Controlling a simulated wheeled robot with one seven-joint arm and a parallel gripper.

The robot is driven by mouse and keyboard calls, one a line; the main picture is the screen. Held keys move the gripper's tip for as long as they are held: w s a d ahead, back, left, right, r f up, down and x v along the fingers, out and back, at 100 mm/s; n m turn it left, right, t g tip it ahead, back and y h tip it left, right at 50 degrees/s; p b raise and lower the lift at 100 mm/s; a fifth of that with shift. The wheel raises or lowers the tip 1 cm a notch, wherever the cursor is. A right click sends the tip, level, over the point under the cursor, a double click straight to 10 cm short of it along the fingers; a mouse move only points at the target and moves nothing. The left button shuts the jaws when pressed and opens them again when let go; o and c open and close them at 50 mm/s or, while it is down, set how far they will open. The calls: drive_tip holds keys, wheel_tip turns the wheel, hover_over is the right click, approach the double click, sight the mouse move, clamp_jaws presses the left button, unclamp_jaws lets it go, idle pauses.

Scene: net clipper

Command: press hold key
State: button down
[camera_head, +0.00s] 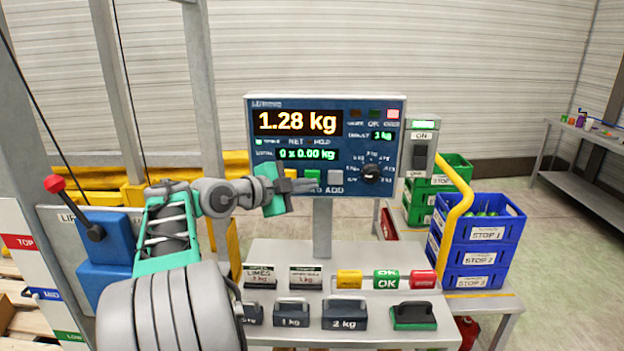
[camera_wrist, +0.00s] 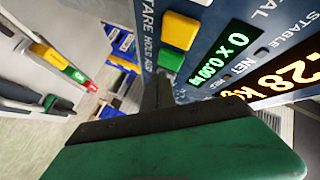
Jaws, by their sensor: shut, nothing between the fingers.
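The scale panel (camera_head: 255,185) stands on a post and reads 1.28 kg, with "0 x 0.00 kg" below. A row of keys runs along its lower part. A green key (camera_head: 312,175) and a grey key (camera_head: 334,177) show in the head view. The wrist view shows a yellow key (camera_wrist: 179,31) and the green key (camera_wrist: 170,60), with TARE, HOLD and ADD lettering beside them. Which label belongs to which key is hard to tell. My gripper (camera_head: 312,186) is shut and empty, its tips (camera_wrist: 158,88) close to the green key. Contact cannot be told; the fingers hide part of the row.
A dial (camera_head: 371,172) sits right of the keys. Blue crates (camera_head: 485,255) and a yellow rail (camera_head: 455,215) stand to the right.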

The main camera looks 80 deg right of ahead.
idle(0.7)
drive_tip(key=shift+w+d, duration=0.1)
drive_tip(key=shift+d, duration=0.3)
drive_tip(key=shift+w+d+b, duration=0.1)
drive_tip(key=shift+d+b, duration=0.2)
drive_tip(key=shift+d, duration=0.1)
idle(0.4)
drive_tip(key=shift+a, duration=0.1)
drive_tip(key=shift+s+a+b, duration=0.2)
drive_tip(key=shift+a+b, duration=0.5)
drive_tip(key=shift+b, duration=0.25)
